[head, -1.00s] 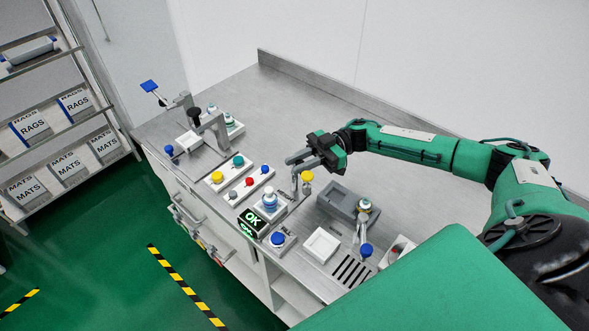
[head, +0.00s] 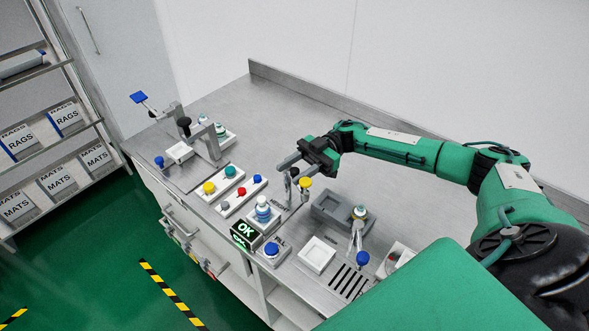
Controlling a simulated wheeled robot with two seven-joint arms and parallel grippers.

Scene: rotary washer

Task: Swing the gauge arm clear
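The gauge arm appears to be the metal post and lever (head: 289,188) with a yellow knob (head: 304,184), right of a blue-and-white bottle (head: 263,209). The bottle stands behind a black display (head: 244,233) lit with a green OK. My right gripper (head: 286,166) is above and just behind the post and knob. Its two fingers look apart and hold nothing that I can see. Whether a finger touches the lever I cannot tell. My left gripper is not in view.
A panel with coloured buttons (head: 241,197) lies left of the bottle. A grey block (head: 328,212) and a white tray (head: 317,254) stand to the right. A blue-topped lever fixture (head: 362,258) is nearer me. The back of the bench (head: 260,110) is clear.

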